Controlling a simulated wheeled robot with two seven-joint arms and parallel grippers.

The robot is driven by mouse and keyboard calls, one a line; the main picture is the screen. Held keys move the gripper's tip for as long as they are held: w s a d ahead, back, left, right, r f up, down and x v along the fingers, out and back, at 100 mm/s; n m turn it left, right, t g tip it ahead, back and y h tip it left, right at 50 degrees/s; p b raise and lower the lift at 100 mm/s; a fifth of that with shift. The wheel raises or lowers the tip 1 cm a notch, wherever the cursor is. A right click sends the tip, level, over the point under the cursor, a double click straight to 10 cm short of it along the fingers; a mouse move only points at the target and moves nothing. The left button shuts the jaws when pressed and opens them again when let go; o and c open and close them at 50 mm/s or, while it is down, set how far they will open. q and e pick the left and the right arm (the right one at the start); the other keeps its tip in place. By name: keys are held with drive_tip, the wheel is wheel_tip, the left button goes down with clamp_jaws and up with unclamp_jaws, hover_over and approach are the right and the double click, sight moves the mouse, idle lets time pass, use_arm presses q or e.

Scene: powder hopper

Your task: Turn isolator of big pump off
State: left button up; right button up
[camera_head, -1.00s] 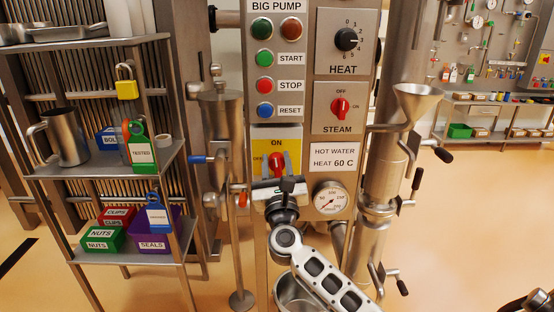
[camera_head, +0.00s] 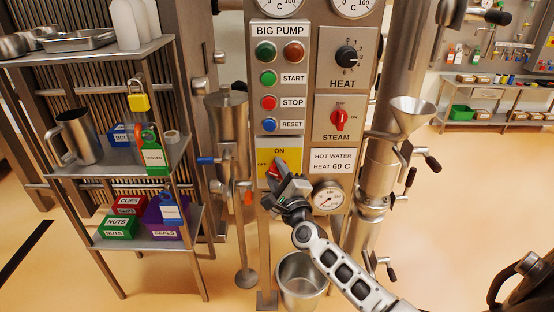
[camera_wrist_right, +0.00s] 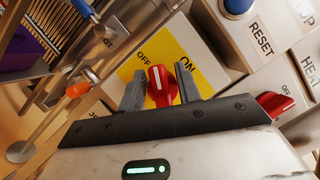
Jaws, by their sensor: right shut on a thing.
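The big pump isolator is a red knob (camera_head: 275,170) on a yellow plate (camera_head: 291,158) under the blue RESET button. The plate is marked ON at the top and OFF at the left. The knob leans to the upper left, pointing between ON and OFF. My right gripper (camera_head: 281,180) is shut on this knob, tilted with it. In the right wrist view, the knob (camera_wrist_right: 158,92) sits between the two dark fingers of the gripper (camera_wrist_right: 160,88), its white mark between the two labels. My left gripper is out of view.
The red STEAM knob (camera_head: 338,120) and the gauge (camera_head: 328,198) are close to the right. A blue-handled valve (camera_head: 207,160) and a shelf (camera_head: 130,165) with bins and padlocks stand to the left. A steel pot (camera_head: 301,280) is below my right arm.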

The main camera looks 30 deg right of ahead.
drive_tip(key=shift+r+n+p, duration=0.15)
drive_tip(key=shift+n+p, duration=0.85)
drive_tip(key=shift+p, duration=0.05)
drive_tip(key=shift+n+g+y+p, duration=0.45)
drive_tip(key=shift+n+p, duration=0.25)
drive_tip(key=shift+p, duration=0.25)
drive_tip(key=shift+f+n+g+p, duration=0.3)
drive_tip(key=shift+n+g+p, duration=0.15)
drive_tip(key=shift+n+p, duration=0.55)
use_arm(q)
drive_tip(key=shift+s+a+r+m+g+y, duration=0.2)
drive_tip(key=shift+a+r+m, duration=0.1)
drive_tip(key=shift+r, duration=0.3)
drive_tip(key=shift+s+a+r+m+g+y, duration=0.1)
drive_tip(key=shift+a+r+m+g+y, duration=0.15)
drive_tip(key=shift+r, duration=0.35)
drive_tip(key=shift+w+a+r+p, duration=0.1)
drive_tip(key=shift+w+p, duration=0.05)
drive_tip(key=shift+p, duration=0.15)
use_arm(e)
drive_tip(key=shift+f, duration=0.15)
drive_tip(key=o, duration=0.6)
drive_tip(key=shift+s, duration=0.1)
